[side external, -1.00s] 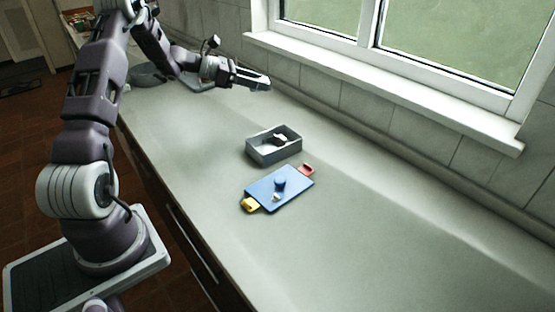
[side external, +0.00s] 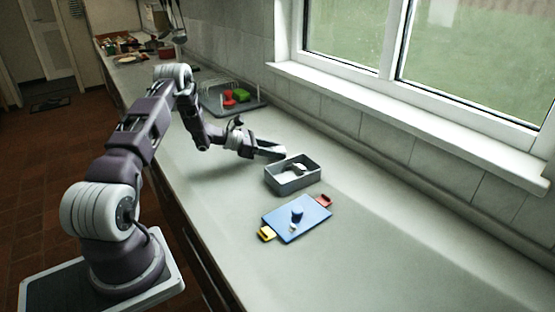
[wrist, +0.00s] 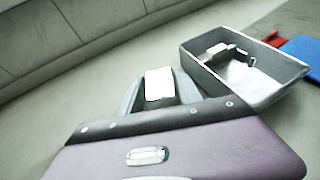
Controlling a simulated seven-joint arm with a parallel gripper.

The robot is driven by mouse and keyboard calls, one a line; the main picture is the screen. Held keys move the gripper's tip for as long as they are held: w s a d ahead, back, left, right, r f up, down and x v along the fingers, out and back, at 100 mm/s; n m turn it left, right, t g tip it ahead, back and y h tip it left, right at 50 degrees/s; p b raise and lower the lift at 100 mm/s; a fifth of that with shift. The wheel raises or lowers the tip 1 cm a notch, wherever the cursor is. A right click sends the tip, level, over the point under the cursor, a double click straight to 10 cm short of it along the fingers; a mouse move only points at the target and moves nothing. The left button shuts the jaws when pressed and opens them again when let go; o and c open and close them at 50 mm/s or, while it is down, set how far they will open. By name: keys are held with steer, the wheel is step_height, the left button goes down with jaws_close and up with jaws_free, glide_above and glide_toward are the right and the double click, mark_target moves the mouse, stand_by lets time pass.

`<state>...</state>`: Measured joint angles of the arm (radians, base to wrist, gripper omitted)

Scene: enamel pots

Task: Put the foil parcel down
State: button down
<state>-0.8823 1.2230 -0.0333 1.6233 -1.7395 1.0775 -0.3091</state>
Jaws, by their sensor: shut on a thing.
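My gripper (side external: 276,153) is low over the counter, just beyond the far left side of the grey open box (side external: 280,187). In the wrist view my gripper (wrist: 160,95) is shut on a small, bright, pale block, the foil parcel (wrist: 160,82), which sits between the two grey fingers. The fingers are beside the box (wrist: 268,96), not over its inside. I cannot tell whether the parcel touches the counter. In the side view the parcel is too small to make out.
The box holds a small pale thing (side external: 299,167). In front of it lies a blue board (side external: 312,215) with a blue round thing (side external: 297,213) on it and yellow (side external: 266,233) and red (side external: 323,201) ends. A dish rack (side external: 240,103) stands behind. The right counter is clear.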

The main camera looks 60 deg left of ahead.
step_height(320, 180, down, 2)
steer(key=shift+f, duration=0.1)
steer(key=c, duration=0.8)
jaws_free()
